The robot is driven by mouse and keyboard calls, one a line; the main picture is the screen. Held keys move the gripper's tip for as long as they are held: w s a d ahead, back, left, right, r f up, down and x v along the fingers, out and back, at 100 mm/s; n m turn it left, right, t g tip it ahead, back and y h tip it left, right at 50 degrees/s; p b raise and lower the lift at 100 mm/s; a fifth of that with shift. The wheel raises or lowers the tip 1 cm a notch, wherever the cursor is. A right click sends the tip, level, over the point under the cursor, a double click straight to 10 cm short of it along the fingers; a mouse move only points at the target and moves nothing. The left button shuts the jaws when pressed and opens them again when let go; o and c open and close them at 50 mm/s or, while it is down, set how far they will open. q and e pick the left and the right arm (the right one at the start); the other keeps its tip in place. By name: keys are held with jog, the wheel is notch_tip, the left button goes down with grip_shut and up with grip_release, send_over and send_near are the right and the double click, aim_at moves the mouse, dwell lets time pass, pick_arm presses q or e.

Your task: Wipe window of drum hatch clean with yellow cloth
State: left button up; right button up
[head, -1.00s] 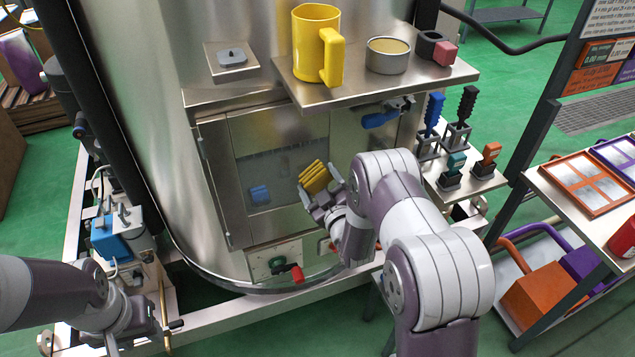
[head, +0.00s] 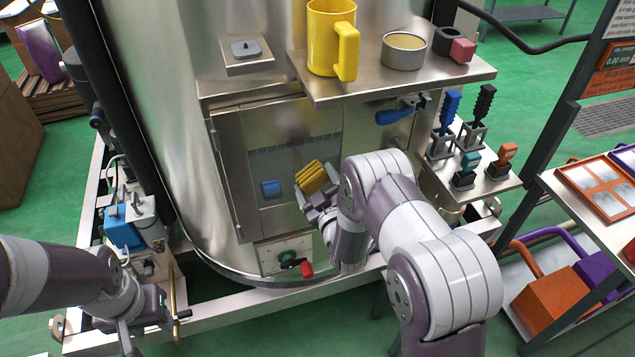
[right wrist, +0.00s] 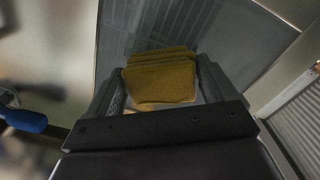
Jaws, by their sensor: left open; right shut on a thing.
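The drum hatch (head: 228,165) is a metal door on the front of the steel drum, and it looks closed. Its window (head: 293,150) is a grey pane, also filling the back of the right wrist view (right wrist: 225,40). My right gripper (head: 318,192) is shut on the folded yellow cloth (head: 312,177), which is in front of the window's lower right part. The cloth also shows between the fingers in the right wrist view (right wrist: 160,82). I cannot tell whether it touches the pane. My left gripper (head: 128,340) is at the lower left, away from the hatch, its fingertips partly cut off.
A shelf (head: 370,82) above the hatch holds a yellow mug (head: 330,38), a round tin (head: 404,50) and a red-and-black item. A blue handle (head: 394,116) juts out right of the window. Stamps stand on a side shelf.

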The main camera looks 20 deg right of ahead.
aim_at(304, 189)
jog(key=shift+w, duration=0.15)
jog(key=shift+a+h+b, duration=0.3)
jog(key=shift+a+b, duration=0.3)
jog(key=shift+a, duration=1)
jog(key=shift+a+m, duration=0.3)
jog(key=shift+a, duration=0.5)
jog(key=shift+a+b, duration=0.35)
jog(key=shift+h, duration=0.5)
jog(key=shift+a+b, duration=0.5)
jog(key=shift+a, duration=1.55)
